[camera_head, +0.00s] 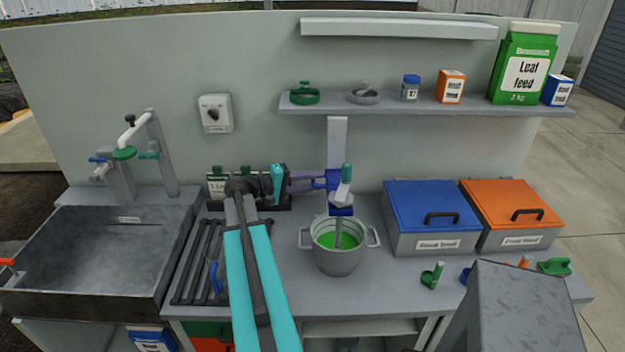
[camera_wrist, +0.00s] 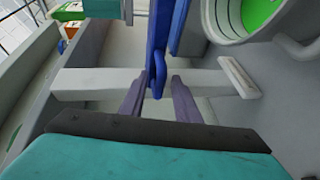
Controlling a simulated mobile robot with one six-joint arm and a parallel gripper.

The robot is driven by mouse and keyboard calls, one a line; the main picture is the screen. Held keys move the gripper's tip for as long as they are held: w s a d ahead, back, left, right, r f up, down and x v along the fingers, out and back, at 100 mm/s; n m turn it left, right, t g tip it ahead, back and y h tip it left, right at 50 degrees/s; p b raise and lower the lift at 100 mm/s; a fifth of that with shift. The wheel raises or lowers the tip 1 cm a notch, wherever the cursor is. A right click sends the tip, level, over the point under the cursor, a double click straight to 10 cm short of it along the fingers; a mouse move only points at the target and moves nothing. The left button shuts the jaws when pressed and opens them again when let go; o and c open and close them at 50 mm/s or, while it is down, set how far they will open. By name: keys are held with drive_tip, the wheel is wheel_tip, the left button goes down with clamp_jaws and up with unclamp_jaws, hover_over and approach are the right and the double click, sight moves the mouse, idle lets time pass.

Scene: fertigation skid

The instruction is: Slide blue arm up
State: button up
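The blue arm (camera_head: 333,179) sits on a grey upright post (camera_head: 337,145) behind a pot with a whisk-like grey shaft reaching down into it. In the wrist view the blue arm (camera_wrist: 160,28) runs from the top and ends in a blue loop-like handle (camera_wrist: 158,72). My gripper (camera_head: 312,182) comes at it from the left with purple fingers. In the wrist view my gripper (camera_wrist: 158,84) has its fingers either side of the handle, with a small gap showing on both sides. The post (camera_wrist: 95,83) lies sideways beyond the fingers.
The grey pot (camera_head: 338,262) with green liquid stands directly below the arm. A shelf (camera_head: 420,105) with bottles and boxes is above. A blue-lidded bin (camera_head: 432,205) and an orange-lidded bin (camera_head: 512,205) stand right, a sink (camera_head: 90,250) left.

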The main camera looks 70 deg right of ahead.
clamp_jaws()
drive_tip(key=shift+w+d, duration=0.1)
drive_tip(key=shift+d, duration=0.15)
drive_tip(key=shift+a, duration=0.2)
wheel_tip(320, 180, up, 18)
drive_tip(key=p, duration=0.1)
idle(0.5)
drive_tip(key=shift+d+f, duration=0.1)
unclamp_jaws()
drive_tip(key=shift+f, duration=0.15)
